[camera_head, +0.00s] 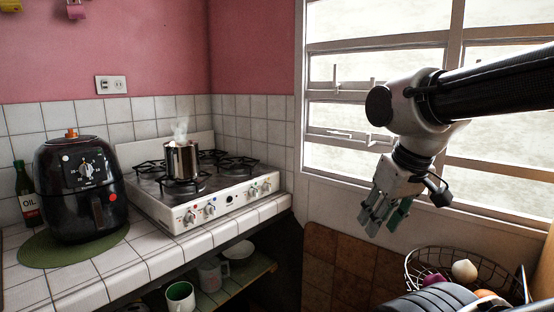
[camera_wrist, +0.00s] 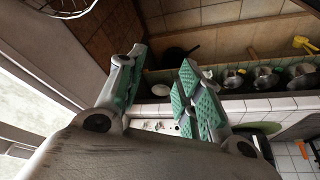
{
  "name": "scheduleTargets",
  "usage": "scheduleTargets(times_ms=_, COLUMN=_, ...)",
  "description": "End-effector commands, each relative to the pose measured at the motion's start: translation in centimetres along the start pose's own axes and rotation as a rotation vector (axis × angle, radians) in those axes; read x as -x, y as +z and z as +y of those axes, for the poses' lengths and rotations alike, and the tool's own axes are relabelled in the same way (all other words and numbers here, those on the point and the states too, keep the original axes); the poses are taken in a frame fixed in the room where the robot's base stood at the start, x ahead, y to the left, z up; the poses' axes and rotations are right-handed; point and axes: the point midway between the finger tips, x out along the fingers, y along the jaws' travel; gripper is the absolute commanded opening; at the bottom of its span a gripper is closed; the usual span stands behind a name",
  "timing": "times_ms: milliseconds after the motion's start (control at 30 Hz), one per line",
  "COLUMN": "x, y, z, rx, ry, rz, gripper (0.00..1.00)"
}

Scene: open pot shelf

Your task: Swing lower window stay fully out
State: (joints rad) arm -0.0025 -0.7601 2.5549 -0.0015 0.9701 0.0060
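The window (camera_head: 385,35) is at the right of the head view, with light frames and bright panes. The lower window stay (camera_head: 345,134) looks like a thin pale bar with small upright parts, lying along the lower frame. How far out it stands is hard to tell. Another stay (camera_head: 336,80) is on the frame above it. My gripper (camera_head: 381,217) hangs in front of the window, below and to the right of the lower stay, apart from it and pointing down. In the wrist view my gripper (camera_wrist: 162,62) has its green-padded fingers spread, with nothing between them. No stay shows there.
A stove (camera_head: 215,205) with a steaming pot (camera_head: 181,159) and a black air fryer (camera_head: 82,190) stand on the tiled counter at left. A wire basket (camera_head: 412,268) with vegetables is below my gripper. The space between stove and gripper is clear.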

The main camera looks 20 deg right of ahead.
Motion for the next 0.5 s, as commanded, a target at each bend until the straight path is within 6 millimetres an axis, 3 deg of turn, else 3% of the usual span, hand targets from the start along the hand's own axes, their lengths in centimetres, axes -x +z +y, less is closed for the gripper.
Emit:
scheduleTargets(times_ms=200, x=-1.1, y=0.2, z=1.4, rx=-0.065, ry=0.022, rz=-0.066, gripper=0.36)
scheduleTargets(times_ms=267, x=-1.3, y=-1.0, z=2.5, rx=-0.106, ry=0.037, rz=-0.097, gripper=0.36)
scheduleTargets(times_ms=367, x=-1.4, y=-5.8, z=5.5, rx=-0.183, ry=0.073, rz=-0.091, gripper=0.36)
scheduleTargets(times_ms=500, x=-1.3, y=-15.1, z=11.7, rx=-0.283, ry=0.140, rz=0.019, gripper=0.36)
